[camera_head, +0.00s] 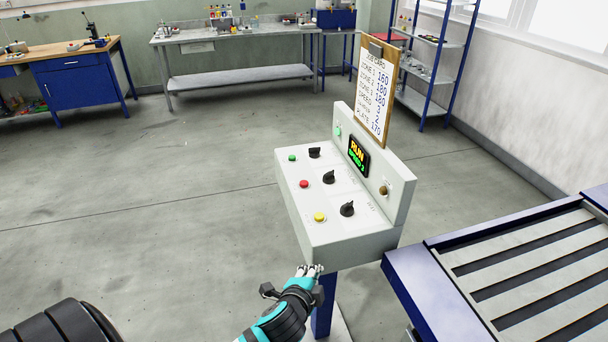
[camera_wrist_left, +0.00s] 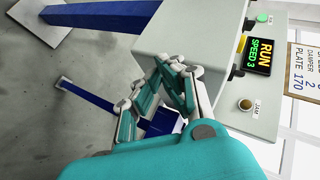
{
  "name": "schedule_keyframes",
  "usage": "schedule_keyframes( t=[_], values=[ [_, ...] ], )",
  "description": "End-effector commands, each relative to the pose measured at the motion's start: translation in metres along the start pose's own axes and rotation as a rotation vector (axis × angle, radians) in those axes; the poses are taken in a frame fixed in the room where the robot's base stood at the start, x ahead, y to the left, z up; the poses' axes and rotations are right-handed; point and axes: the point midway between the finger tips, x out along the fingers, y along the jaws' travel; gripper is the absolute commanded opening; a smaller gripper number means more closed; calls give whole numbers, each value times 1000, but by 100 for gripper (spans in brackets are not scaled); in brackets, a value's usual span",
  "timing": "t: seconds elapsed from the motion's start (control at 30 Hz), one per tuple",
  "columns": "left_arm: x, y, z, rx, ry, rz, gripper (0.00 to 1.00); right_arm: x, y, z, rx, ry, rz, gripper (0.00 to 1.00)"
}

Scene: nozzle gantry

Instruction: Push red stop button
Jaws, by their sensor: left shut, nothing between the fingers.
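The red stop button (camera_head: 304,184) is the middle one of three round buttons on the sloped top of a grey control console (camera_head: 322,235). A green button (camera_head: 292,158) is beyond it and a yellow button (camera_head: 319,217) is nearer. My left gripper (camera_head: 312,269) is shut and empty, low at the near end of the console and below its top panel, apart from the red button. In the left wrist view my left gripper's fingers (camera_wrist_left: 172,75) come together in front of the console's side. I cannot make out the red button there. My right gripper is not in view.
Black knobs (camera_head: 329,177) stand beside the buttons. A display (camera_head: 358,157) reads RUN, SPEED 3. A job card (camera_head: 376,92) stands behind the panel. A slatted conveyor (camera_head: 530,270) with a blue frame is at the right. The floor left of the console is clear.

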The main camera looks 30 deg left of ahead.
Motion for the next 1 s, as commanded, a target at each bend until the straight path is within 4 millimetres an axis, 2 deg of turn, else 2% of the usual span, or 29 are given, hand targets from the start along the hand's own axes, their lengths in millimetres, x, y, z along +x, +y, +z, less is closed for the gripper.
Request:
schedule_keyframes(
  t=[0.03, 0.2, 0.3, 0.47, 0.57, 0.63, 0.67, 0.7, 0.77, 0.83, 0.87, 0.9, 1.0],
  values=[
    [-11, -21, -7, 9, 8, -29, 0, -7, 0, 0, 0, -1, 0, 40],
    [-40, -71, -23, 42, 24, -116, 0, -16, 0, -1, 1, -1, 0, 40],
    [-24, -100, -41, 235, 76, -253, 0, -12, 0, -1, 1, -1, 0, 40],
    [-17, -157, -86, 619, 150, -521, 0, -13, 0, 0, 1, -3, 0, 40],
    [-19, -196, -130, 1002, 184, -764, 0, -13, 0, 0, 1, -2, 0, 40],
    [-20, -218, -168, 1407, 183, -988, 0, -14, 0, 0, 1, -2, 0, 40],
    [-18, -222, -182, 1601, 174, -1080, 0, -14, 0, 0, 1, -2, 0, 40],
    [-13, -225, -196, 1869, 155, -1193, 0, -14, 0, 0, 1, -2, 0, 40],
    [3, -224, -204, 2281, 115, -1325, 0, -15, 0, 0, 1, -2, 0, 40],
    [33, -226, -190, 2773, 71, -1404, 0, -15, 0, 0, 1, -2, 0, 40],
    [48, -230, -176, -2698, -54, 1267, 0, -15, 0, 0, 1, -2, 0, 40],
    [66, -236, -156, -2547, -53, 1086, 0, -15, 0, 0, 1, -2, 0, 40],
    [96, -258, -104, -2277, -85, 765, 0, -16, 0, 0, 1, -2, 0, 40]
  ],
)
